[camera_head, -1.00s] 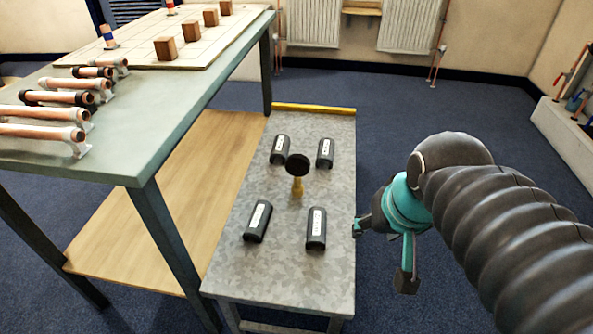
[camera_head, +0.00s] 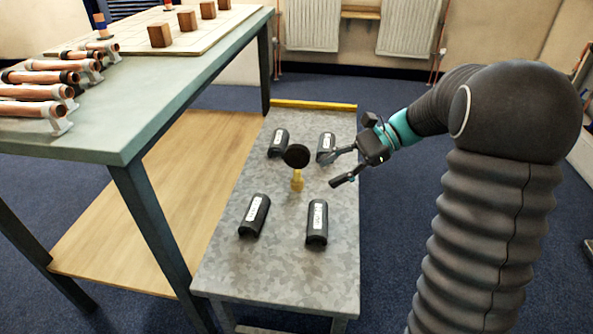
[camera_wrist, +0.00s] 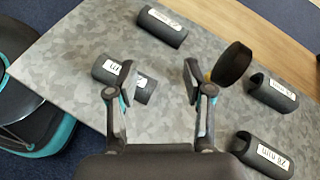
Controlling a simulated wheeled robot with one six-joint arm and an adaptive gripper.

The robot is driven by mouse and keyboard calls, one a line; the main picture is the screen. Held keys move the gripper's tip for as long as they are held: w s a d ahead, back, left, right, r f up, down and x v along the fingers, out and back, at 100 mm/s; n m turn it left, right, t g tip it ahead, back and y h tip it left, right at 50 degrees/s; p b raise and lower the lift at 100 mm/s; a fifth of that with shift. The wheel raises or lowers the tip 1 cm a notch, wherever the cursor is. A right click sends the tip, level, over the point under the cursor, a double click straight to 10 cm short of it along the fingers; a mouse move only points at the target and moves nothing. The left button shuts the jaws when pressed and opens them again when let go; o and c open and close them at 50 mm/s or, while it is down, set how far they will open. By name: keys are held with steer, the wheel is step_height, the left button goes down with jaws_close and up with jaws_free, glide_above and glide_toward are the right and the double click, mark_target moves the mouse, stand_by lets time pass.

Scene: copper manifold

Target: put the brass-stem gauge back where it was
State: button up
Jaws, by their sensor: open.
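The brass-stem gauge has a round black head (camera_head: 297,156) and a yellow brass stem (camera_head: 297,183). It stands upright in the middle of the grey metal cart top (camera_head: 275,265). In the wrist view its black head (camera_wrist: 233,64) is right of the fingers, with a little yellow showing beside it. My gripper (camera_head: 333,170) is open and empty, right of the gauge and apart from it, above the cart. In the wrist view the open fingers (camera_wrist: 159,72) have bare cart top between them, and one finger overlaps a labelled black block.
Several black half-round blocks with white labels surround the gauge, including a front right one (camera_head: 317,222) and a back right one (camera_head: 326,147). A green-topped bench (camera_head: 150,105) at left carries copper pipes (camera_head: 35,92) and a board with wooden blocks (camera_head: 187,20).

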mark_target(297, 180)
steer(key=w+d+f+m+y, duration=0.1)
steer(key=w+d+f+y, duration=0.1)
steer(key=w, duration=0.1)
steer(key=w+d+f+m+y+b, duration=0.1)
steer(key=w+f+m+y, duration=0.1)
steer(key=w+f, duration=0.1)
steer(key=w+d+f+m+t+y+b, duration=0.1)
steer(key=w+d+f, duration=0.1)
steer(key=w, duration=0.1)
steer(key=shift+w+d+f+y, duration=0.2)
steer(key=shift+d+f+y, duration=0.05)
steer(key=shift+d+y, duration=0.15)
steer(key=a, duration=0.4)
steer(key=a+b, duration=0.1)
steer(key=a, duration=0.4)
steer(key=a+b, duration=0.1)
steer(key=a, duration=0.3)
steer(key=shift+s+a, duration=0.3)
steer(key=shift+a, duration=0.05)
jaws_close()
